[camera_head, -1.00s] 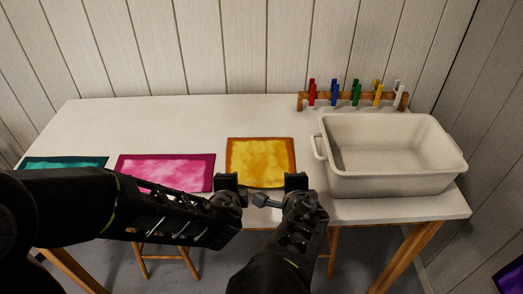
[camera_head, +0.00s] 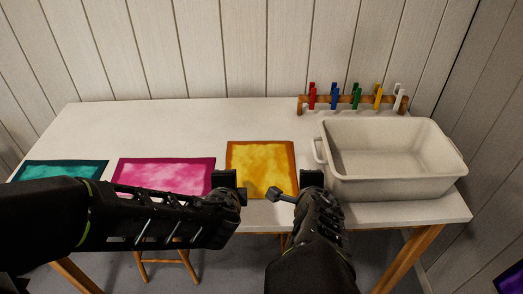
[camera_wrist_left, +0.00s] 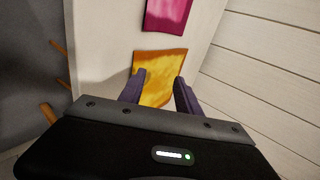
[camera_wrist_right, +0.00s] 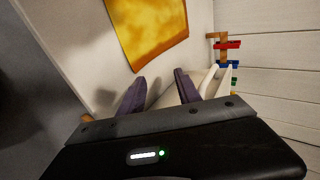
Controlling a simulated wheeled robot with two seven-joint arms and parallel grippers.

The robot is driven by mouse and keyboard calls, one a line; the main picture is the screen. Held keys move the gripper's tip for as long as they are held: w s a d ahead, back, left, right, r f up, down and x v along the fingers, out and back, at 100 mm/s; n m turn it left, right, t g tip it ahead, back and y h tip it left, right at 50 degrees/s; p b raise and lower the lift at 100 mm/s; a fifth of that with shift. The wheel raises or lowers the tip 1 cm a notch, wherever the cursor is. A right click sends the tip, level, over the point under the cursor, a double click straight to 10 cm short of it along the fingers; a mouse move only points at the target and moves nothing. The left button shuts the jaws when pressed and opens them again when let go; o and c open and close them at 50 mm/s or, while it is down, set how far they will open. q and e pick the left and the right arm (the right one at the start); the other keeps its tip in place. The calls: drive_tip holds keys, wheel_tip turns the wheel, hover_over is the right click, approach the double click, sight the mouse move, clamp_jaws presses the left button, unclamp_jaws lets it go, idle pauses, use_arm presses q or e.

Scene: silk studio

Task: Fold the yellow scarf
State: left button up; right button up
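The yellow scarf (camera_head: 260,168) lies flat and spread out on the white table, with a darker orange border. It also shows in the left wrist view (camera_wrist_left: 158,72) and in the right wrist view (camera_wrist_right: 148,28). My left gripper (camera_head: 241,188) is at the scarf's front left corner, open with nothing between its fingers; its fingers (camera_wrist_left: 160,92) show apart in the left wrist view. My right gripper (camera_head: 297,190) is at the front right corner, also open and empty, its fingers (camera_wrist_right: 160,88) apart. Whether either gripper touches the cloth cannot be told.
A pink scarf (camera_head: 165,174) and a teal scarf (camera_head: 62,170) lie flat to the left. A whitish bin (camera_head: 390,188) stands at the right, close to my right gripper. Behind it is a wooden rack (camera_head: 303,104) with several coloured clips. The table's back (camera_head: 180,120) is clear.

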use_arm(q)
drive_tip(key=s+r, duration=0.3)
drive_tip(key=r, duration=0.3)
use_arm(e)
drive_tip(key=s+a+r+y, duration=0.1)
drive_tip(key=s+a+r, duration=0.2)
drive_tip(key=r, duration=0.4)
drive_tip(key=shift+s+a+n, duration=0.3)
drive_tip(key=shift+s+n, duration=0.1)
drive_tip(key=shift+s, duration=0.05)
use_arm(q)
drive_tip(key=shift+s, duration=0.1)
